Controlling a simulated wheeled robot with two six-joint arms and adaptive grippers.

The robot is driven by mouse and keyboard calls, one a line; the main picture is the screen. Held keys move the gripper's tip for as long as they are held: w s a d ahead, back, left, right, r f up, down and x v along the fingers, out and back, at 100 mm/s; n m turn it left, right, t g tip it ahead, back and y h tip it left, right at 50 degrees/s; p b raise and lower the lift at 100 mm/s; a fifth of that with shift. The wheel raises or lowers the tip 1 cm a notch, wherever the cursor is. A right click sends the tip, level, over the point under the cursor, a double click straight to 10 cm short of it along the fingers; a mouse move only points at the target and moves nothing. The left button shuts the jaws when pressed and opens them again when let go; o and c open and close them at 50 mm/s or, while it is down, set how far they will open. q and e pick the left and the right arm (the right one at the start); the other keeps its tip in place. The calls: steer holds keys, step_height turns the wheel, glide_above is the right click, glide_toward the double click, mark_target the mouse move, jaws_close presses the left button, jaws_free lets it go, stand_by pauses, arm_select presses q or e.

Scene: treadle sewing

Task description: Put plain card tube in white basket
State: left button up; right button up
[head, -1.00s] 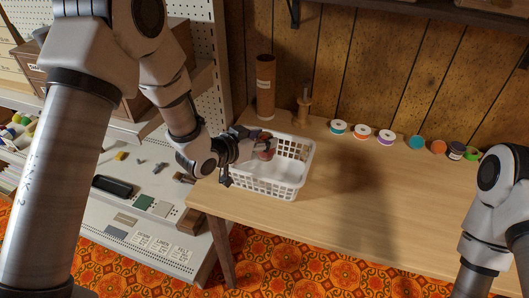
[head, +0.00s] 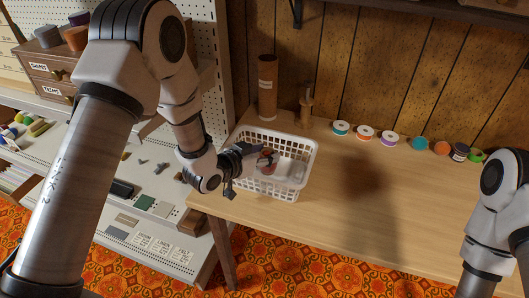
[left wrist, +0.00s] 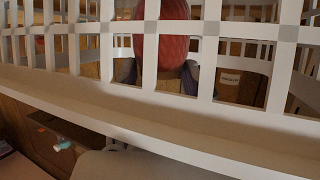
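The white basket (head: 281,194) stands at the left end of the wooden table. A tall brown tube (head: 267,100) with a pale label stands upright behind it; it looks like card, but I cannot tell if it is the plain one. My left gripper (head: 267,160) reaches over the basket's left rim, fingers inside. A small red thing (head: 268,169) is at its fingertips. In the left wrist view, a red ribbed thing (left wrist: 165,50) shows between the two fingers, behind the basket's lattice (left wrist: 206,60). Whether the fingers press on it is unclear. My right gripper is out of view.
A wooden peg-like stand (head: 306,108) is right of the tube. Several thread spools (head: 365,133) line the table's back. A shelf unit with tools (head: 150,185) is at the left. The table's middle (head: 340,215) is clear.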

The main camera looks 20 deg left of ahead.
arm_select(q)
steer(key=shift+o, duration=0.7)
steer(key=shift+r+p, duration=0.3)
steer(key=shift+r, duration=0.1)
steer(key=v, duration=1.2)
steer(key=shift+r, duration=0.25)
